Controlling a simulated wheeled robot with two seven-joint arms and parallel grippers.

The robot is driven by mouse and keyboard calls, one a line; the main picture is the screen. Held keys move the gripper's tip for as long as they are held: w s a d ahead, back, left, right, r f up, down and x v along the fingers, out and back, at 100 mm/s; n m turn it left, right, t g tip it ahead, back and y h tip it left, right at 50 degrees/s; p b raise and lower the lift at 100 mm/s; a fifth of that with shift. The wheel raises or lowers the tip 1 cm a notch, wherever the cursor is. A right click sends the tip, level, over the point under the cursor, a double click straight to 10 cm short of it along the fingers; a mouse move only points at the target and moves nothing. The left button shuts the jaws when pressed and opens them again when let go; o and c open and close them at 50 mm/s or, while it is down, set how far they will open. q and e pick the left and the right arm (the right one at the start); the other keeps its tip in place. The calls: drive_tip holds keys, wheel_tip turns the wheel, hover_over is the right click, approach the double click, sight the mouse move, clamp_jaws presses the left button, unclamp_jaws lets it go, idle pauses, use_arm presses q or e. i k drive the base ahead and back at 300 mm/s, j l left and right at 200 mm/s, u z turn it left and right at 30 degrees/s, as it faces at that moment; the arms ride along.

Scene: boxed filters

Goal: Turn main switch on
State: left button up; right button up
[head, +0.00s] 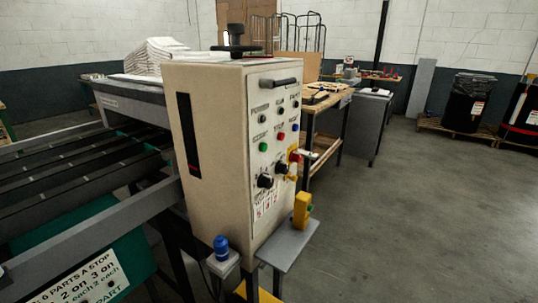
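A beige control cabinet (215,150) stands in the middle of the head view, with a panel of buttons and knobs on its right-hand face. A red-and-yellow switch (294,156), which looks like the main switch, sits at the right edge of this panel. It is too small to tell which way its handle is turned. Black rotary knobs (265,181) are to its lower left. A green button (263,147) and a red button (281,135) are also on the panel. Neither of my grippers shows in this view.
A yellow box with a green button (302,210) stands on a grey shelf (288,246) below the panel. A blue knob (221,248) is at the lower left. A conveyor (80,170) fills the left. A workbench (325,115) stands behind. The floor at right is clear.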

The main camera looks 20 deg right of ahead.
sight(295, 156)
drive_tip(key=i+l+u, duration=0.35)
drive_tip(key=l, duration=1.05)
drive_tip(key=l+u, duration=0.35)
drive_tip(key=l, duration=1)
